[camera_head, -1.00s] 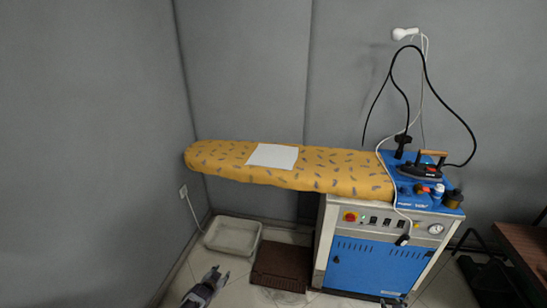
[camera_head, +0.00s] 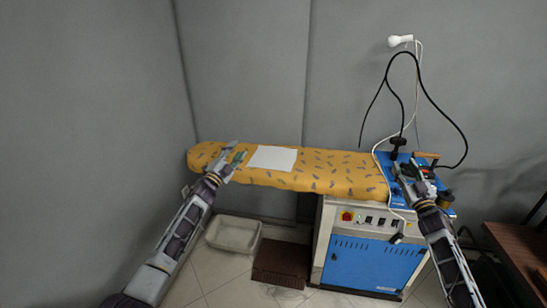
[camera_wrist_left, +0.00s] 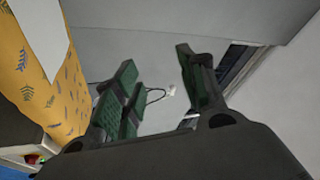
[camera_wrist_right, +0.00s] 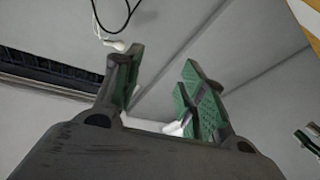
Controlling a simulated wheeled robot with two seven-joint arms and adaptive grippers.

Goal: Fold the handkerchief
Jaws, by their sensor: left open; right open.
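The white handkerchief (camera_head: 273,158) lies flat and unfolded on the yellow patterned ironing board (camera_head: 330,172). A white edge of it also shows at the top left of the left wrist view (camera_wrist_left: 42,35). My left gripper (camera_head: 234,155) is open and empty, to the left of the handkerchief, seen in front of the board's left part. My right gripper (camera_head: 408,172) is open and empty, well to the right of the handkerchief, in front of the blue ironing station. In the right wrist view its fingers (camera_wrist_right: 160,90) have only wall and ceiling behind them.
The blue ironing station (camera_head: 366,264) stands under the board's right end. An iron (camera_head: 427,155) and black cable (camera_head: 430,98) are behind my right gripper. A white tray (camera_head: 233,234) and brown mat (camera_head: 281,264) are on the floor. A brown table (camera_head: 520,245) stands at the right.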

